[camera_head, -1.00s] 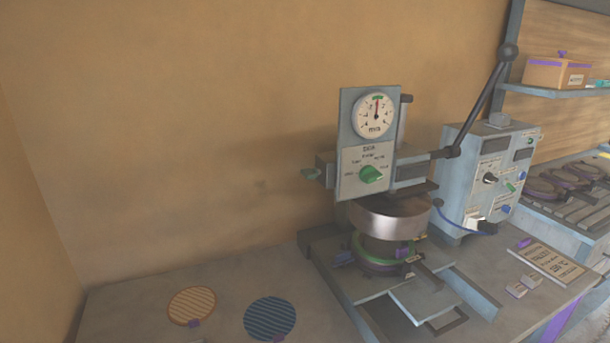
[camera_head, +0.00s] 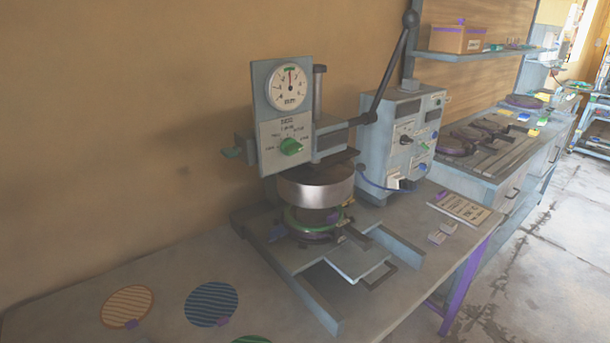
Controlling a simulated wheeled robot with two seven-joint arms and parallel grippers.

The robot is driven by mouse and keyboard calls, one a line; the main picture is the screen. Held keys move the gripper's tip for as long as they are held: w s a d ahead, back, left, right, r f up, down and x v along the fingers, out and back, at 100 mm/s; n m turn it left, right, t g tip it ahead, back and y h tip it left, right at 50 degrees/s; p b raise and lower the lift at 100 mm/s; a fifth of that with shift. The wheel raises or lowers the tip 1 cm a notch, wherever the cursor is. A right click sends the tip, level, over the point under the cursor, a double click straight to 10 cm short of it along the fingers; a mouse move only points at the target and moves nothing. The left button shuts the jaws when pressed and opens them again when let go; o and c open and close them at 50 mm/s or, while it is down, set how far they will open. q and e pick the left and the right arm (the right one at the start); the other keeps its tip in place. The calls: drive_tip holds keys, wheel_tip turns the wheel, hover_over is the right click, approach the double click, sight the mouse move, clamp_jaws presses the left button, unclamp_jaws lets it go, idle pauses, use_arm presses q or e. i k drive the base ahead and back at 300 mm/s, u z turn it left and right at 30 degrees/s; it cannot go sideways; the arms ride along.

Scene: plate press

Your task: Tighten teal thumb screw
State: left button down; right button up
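The plate press (camera_head: 284,118) stands on the grey workbench (camera_head: 60,310), with a round dial gauge (camera_head: 290,88) and a green selector knob (camera_head: 291,147) on its front panel. A small green knob (camera_head: 231,153) sticks out on the left side of the press head; I cannot tell whether it is the teal thumb screw. Below the head, a metal cylinder (camera_head: 316,186) is above a green ring (camera_head: 312,220) on the press base. No other part clearly reads as a teal thumb screw. Neither of my grippers is in view.
The press lever (camera_head: 390,65) rises up to the right. A blue-grey control box (camera_head: 400,140) stands behind right. Orange (camera_head: 127,306) and blue (camera_head: 211,303) striped discs lie on the bench at front left. A label plate (camera_head: 460,208) lies at right; open floor is beyond.

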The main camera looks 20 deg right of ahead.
sight(229, 152)
drive_tip(key=u, duration=1.95)
drive_tip(key=k, duration=0.55)
drive_tip(key=z, duration=0.55)
